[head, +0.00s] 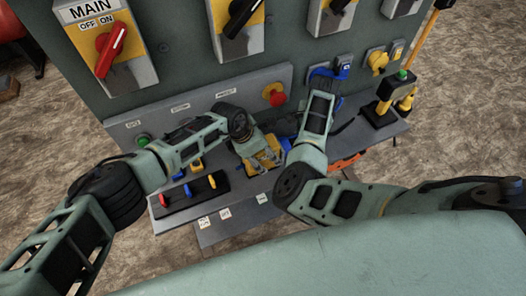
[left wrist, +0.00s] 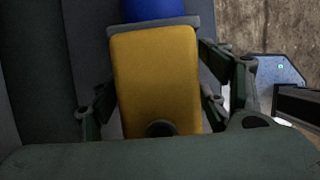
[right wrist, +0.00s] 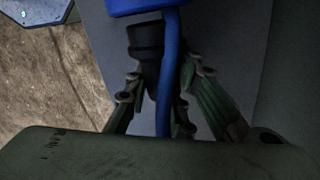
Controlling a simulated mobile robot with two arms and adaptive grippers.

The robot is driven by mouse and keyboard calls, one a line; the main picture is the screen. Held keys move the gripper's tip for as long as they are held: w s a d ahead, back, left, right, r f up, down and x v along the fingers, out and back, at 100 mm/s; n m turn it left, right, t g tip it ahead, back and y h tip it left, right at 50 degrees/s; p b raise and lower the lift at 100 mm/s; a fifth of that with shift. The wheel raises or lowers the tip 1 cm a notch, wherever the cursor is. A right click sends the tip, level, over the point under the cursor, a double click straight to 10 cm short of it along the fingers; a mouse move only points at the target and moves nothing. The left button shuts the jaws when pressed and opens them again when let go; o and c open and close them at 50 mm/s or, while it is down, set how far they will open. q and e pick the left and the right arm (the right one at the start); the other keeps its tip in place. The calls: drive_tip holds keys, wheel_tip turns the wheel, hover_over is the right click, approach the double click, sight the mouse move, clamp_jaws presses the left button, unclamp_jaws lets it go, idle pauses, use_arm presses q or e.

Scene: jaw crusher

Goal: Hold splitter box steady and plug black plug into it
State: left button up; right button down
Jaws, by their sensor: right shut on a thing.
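The splitter box, a yellow block (head: 265,160) with a blue top, sits on the console shelf; it fills the middle of the left wrist view (left wrist: 155,75). My left gripper (head: 262,148) has its fingers on both sides of it, spread apart; whether they touch it I cannot tell. The black plug (right wrist: 147,42) shows in the right wrist view, with its top under a blue part (right wrist: 145,5). My right gripper (right wrist: 157,88) is shut on the plug's narrow lower end.
A blue cable (right wrist: 169,70) runs past the plug. The shelf carries red, blue and yellow levers (head: 190,190) at left and a black and yellow control stand (head: 388,98) at right. The panel (head: 180,60) behind has switches, including a red main switch (head: 112,48).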

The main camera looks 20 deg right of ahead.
use_arm(q)
drive_tip(key=c, duration=1.7)
drive_tip(key=shift+o, duration=0.2)
idle(1.6)
